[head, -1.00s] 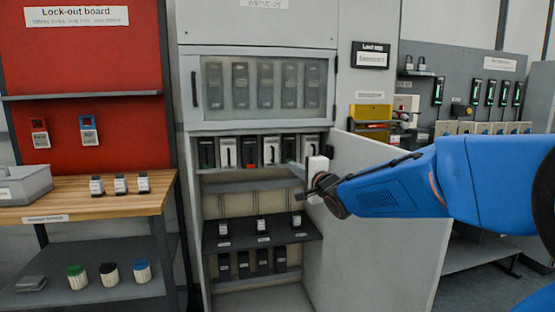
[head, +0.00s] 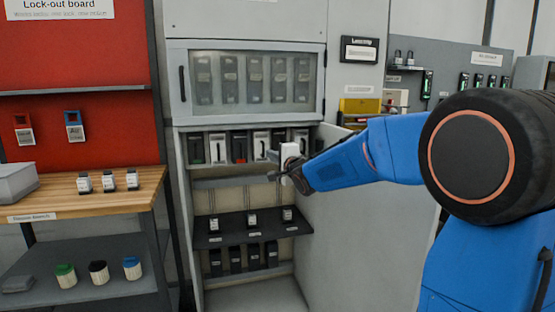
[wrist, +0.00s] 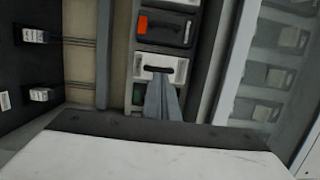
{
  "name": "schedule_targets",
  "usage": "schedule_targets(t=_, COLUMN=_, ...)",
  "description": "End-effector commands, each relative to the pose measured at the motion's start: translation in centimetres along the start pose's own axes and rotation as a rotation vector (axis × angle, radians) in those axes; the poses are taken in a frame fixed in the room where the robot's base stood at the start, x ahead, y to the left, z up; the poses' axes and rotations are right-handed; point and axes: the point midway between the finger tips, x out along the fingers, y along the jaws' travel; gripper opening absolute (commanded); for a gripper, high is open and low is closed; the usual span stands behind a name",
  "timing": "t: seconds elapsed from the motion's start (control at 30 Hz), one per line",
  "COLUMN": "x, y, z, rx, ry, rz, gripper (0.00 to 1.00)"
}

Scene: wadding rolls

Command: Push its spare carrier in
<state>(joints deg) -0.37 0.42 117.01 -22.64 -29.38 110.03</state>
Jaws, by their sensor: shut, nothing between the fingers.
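A row of carriers with black and white faces stands in the cabinet bay below the glazed door. One dark carrier (head: 239,147) has a red tab; it also shows in the wrist view (wrist: 165,30). A white carrier (head: 261,144) with a dark handle is to its right, and shows in the wrist view (wrist: 146,62). My gripper (head: 272,166) is shut and empty. In the wrist view its fingertips (wrist: 162,80) overlap the white carrier's face near its handle; I cannot tell whether they touch. Which carrier is the spare one, and how deep each sits, I cannot tell.
A black shelf (head: 240,235) below the row bears three small units. The glazed door (head: 250,85) above is closed. A pale panel (head: 345,225) stands right of the bay, behind my arm. A wooden bench (head: 100,200) is at the left.

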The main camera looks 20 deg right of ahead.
Motion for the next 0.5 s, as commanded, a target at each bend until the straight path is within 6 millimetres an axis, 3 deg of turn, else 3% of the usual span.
schedule_targets(t=0.2, x=2.7, y=0.0, z=0.0, rx=-0.001, ry=0.000, rz=0.001, gripper=0.00)
schedule_targets(t=0.5, x=3.8, y=0.0, z=0.0, rx=-0.001, ry=0.000, rz=0.001, gripper=0.00)
